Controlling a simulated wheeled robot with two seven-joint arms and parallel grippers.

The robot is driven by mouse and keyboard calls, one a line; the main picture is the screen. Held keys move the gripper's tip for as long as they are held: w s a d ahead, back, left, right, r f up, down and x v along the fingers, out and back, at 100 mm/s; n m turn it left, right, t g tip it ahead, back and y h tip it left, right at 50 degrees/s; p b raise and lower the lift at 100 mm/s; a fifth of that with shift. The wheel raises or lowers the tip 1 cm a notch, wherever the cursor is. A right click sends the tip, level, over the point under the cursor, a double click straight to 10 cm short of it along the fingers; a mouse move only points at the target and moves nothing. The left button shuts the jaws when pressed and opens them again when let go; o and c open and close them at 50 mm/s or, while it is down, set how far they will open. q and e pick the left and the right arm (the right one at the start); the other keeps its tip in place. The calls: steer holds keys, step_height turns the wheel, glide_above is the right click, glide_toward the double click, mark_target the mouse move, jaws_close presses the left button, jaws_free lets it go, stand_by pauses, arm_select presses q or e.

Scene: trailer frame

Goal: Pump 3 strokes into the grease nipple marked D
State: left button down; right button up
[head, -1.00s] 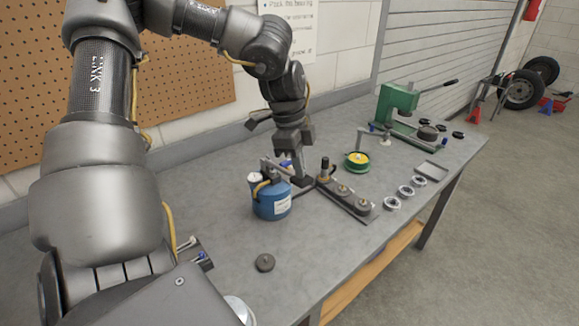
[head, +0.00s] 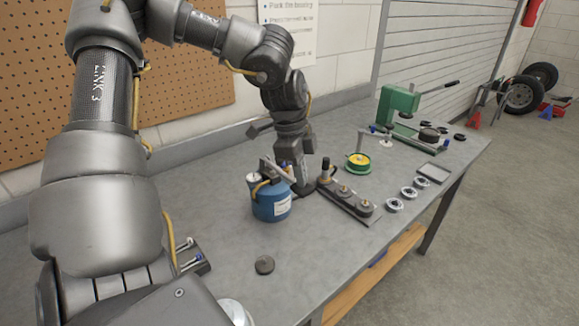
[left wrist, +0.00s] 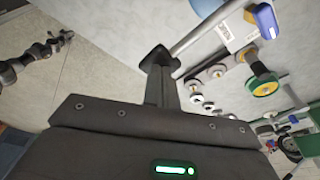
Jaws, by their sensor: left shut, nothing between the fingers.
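The blue grease pump (head: 270,203) stands upright on the bench with a pale label, a yellow hose and a grey lever (head: 279,171) on top. My left gripper (head: 301,180) is shut and empty, pointing down just right of the pump, close to the lever; I cannot tell whether they touch. In the left wrist view its closed fingers (left wrist: 160,62) show beside a grey bar (left wrist: 200,29), with a blue-ended part (left wrist: 265,20) farther right. No letter D is readable. My right gripper is not in view.
Right of the gripper lies a rail with several round dark pieces (head: 345,193). Beyond are a green-yellow reel (head: 357,162), metal rings (head: 408,193), a tray (head: 433,173) and a green press (head: 398,105). A dark disc (head: 264,265) lies on otherwise clear bench near the front.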

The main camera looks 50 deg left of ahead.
arm_select(q)
steer(key=shift+f, duration=0.1)
steer(key=shift+a+f+b, duration=0.1)
steer(key=shift+f+b, duration=0.6)
steer(key=shift+b, duration=0.05)
steer(key=shift+a+f, duration=0.2)
steer(key=shift+f, duration=0.15)
steer(key=shift+s+a+f+b, duration=0.1)
steer(key=shift+s+a+b, duration=0.05)
steer(key=shift+a+b, duration=0.15)
steer(key=shift+d+r, duration=0.2)
steer(key=r+p, duration=0.1)
steer(key=r, duration=0.1)
steer(key=r+p, duration=0.1)
steer(key=r, duration=0.1)
steer(key=r+p, duration=0.1)
steer(key=r, duration=0.1)
steer(key=shift+w+d+p, duration=0.3)
steer(key=shift+w+d, duration=0.05)
steer(key=shift+d, duration=0.05)
steer(key=shift+r, duration=0.4)
